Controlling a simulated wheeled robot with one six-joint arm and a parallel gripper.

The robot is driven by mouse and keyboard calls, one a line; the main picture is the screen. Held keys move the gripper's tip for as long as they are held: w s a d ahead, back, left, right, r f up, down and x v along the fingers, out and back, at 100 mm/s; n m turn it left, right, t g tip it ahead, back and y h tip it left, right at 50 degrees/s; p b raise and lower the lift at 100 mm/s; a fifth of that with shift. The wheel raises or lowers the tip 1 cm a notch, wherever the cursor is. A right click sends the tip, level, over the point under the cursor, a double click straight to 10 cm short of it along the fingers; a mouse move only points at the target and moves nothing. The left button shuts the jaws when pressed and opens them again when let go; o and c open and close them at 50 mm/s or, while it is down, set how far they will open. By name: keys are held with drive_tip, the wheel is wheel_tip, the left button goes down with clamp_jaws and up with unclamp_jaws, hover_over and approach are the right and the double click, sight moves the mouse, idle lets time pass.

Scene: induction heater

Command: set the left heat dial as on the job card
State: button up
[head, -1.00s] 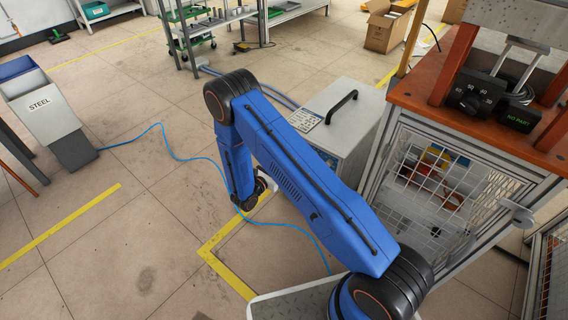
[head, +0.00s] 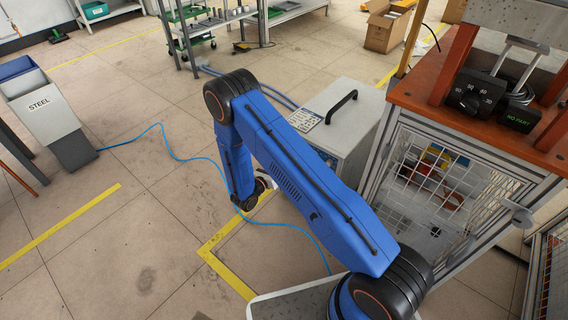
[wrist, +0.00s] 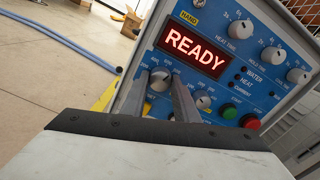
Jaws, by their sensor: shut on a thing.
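The induction heater (head: 352,117) is a grey box with a black handle, in the middle of the head view behind my arm. Its blue panel (wrist: 225,75) fills the upper part of the wrist view, with a red display (wrist: 193,51) that reads READY. The left heat dial (wrist: 160,80) is a grey knob at the panel's lower left, ringed by numbers. My gripper (wrist: 161,86) has one finger on each side of this knob and is shut on it. The fingers hide part of the scale, and I cannot read the exact setting. The job card (head: 305,120) seems to lie on the heater's top, too small to read.
A second dial (wrist: 202,100) sits just right of my right finger. A green button (wrist: 230,111) and a red button (wrist: 249,121) are farther right. Time knobs line the panel's top. The caged orange-topped bench (head: 470,128) stands right of the heater; blue hoses cross the floor.

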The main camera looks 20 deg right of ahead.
drive_tip(key=n, duration=1.1)
drive_tip(key=shift+n, duration=0.4)
idle(0.3)
drive_tip(key=o, duration=1.1)
drive_tip(key=shift+a, duration=0.1)
drive_tip(key=shift+c, duration=0.2)
